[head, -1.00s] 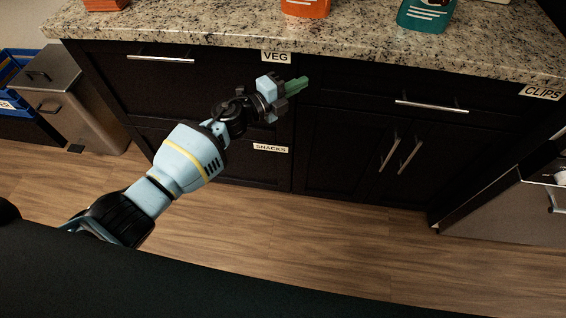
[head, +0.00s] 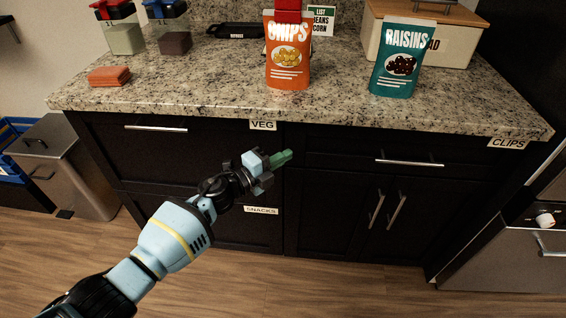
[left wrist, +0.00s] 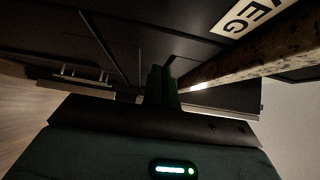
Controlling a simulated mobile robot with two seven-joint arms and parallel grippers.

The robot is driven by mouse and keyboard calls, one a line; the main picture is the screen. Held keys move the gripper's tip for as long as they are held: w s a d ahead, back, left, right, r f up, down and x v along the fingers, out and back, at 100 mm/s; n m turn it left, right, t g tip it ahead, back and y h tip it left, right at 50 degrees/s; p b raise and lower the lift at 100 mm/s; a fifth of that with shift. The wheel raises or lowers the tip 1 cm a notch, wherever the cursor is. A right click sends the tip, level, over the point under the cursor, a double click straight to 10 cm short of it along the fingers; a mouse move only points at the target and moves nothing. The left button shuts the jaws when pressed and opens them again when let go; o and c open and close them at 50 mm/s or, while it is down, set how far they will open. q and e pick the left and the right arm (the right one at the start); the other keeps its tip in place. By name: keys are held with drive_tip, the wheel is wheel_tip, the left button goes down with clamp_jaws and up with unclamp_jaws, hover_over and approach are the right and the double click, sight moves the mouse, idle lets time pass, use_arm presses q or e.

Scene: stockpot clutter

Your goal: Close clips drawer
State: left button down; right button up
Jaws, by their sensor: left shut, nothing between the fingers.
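The clips drawer (head: 345,153) is the dark front under the right part of the counter, with a horizontal silver handle (head: 410,163). Its CLIPS label (head: 508,142) is on the counter edge at the right. The drawer front looks flush with the cabinet; no gap shows. My left gripper (head: 281,158) is shut and empty, its green fingers pointing right in front of the cabinet, left of that handle and apart from it. The shut fingers also show in the left wrist view (left wrist: 161,85). My right gripper is not in view.
Drawers marked VEG (head: 263,125) and SNACKS (head: 261,210) are at the left. An orange chips bag (head: 288,55) and a teal raisins bag (head: 400,62) stand on the granite counter (head: 220,90). Double doors (head: 350,220) are below the clips drawer. The wooden floor in front is clear.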

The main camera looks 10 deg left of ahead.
use_arm(q)
drive_tip(key=p+v, duration=0.1)
drive_tip(key=v, duration=0.9)
drive_tip(key=shift+s, duration=0.35)
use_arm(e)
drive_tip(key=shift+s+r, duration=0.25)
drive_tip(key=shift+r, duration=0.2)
use_arm(q)
drive_tip(key=shift+f, duration=0.15)
drive_tip(key=s+a+f+n+g+y+p, duration=0.1)
drive_tip(key=s+f+n+y+p, duration=0.2)
drive_tip(key=s+n, duration=0.5)
drive_tip(key=s+a+f+n+g+y+p, duration=0.2)
drive_tip(key=s+n+p, duration=0.3)
drive_tip(key=s, duration=1.5)
drive_tip(key=s+a+f+n+g+y+p, duration=0.1)
drive_tip(key=s+a+f+n+y+p, duration=0.1)
drive_tip(key=s+n, duration=0.9)
drive_tip(key=s+f+y+p, duration=0.1)
drive_tip(key=s+y+p, duration=0.1)
drive_tip(key=s+y, duration=0.1)
drive_tip(key=shift+s+a+f+n, duration=0.15)
drive_tip(key=shift+s+f+n, duration=0.2)
drive_tip(key=shift+s, duration=0.2)
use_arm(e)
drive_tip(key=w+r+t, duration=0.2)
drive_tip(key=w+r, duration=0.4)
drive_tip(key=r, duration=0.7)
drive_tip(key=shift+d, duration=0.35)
